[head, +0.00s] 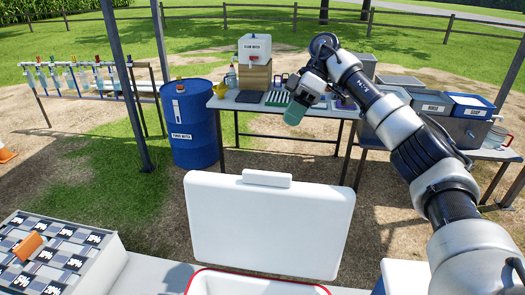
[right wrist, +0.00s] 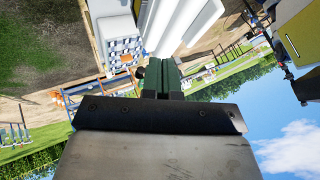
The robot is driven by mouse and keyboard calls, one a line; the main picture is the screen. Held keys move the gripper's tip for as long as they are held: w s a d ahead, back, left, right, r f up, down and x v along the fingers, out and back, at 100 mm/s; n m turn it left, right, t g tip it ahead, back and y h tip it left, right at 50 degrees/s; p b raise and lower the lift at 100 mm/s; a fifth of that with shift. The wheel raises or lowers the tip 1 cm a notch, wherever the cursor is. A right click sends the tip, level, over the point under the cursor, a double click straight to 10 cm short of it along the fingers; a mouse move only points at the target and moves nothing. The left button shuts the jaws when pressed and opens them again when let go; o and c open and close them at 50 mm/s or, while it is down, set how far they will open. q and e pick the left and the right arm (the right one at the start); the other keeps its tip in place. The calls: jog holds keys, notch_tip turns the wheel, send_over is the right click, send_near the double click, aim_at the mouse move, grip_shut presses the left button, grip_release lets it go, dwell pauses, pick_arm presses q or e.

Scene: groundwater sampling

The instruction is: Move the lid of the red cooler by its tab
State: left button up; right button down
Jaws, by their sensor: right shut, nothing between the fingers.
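The white lid (head: 270,232) of the cooler stands upright in the lower middle of the head view, with its white tab (head: 267,178) on the top edge. The cooler's red rim (head: 240,275) shows below it at the bottom edge, around a white inside; most of the cooler is out of frame. My right gripper (head: 293,112) is beyond and above the lid, apart from the tab. Its green fingers (right wrist: 160,76) are shut and empty in the right wrist view. My left gripper is not in view.
A blue barrel (head: 189,130) and a table (head: 243,101) with a water dispenser (head: 255,48) stand behind the lid. Bins (head: 432,103) stand at right. A crate with a checkered top (head: 55,250) and an orange item is at lower left. A canopy post (head: 125,85) rises at left.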

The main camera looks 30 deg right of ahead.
jog(key=s+a+f+p, duration=0.1)
jog(key=s+a+f, duration=0.1)
jog(key=s+a+f+p, duration=0.2)
jog(key=a, duration=0.1)
jog(key=s+a+f+p, duration=0.2)
jog(key=shift+a, duration=0.4)
jog(key=shift+s+a+p, duration=0.1)
jog(key=shift+s+p, duration=0.15)
jog(key=shift+p, duration=0.05)
jog(key=shift+s, duration=0.1)
jog(key=shift+w+a+f, duration=0.1)
jog(key=shift+w+f, duration=0.05)
jog(key=shift+w, duration=0.05)
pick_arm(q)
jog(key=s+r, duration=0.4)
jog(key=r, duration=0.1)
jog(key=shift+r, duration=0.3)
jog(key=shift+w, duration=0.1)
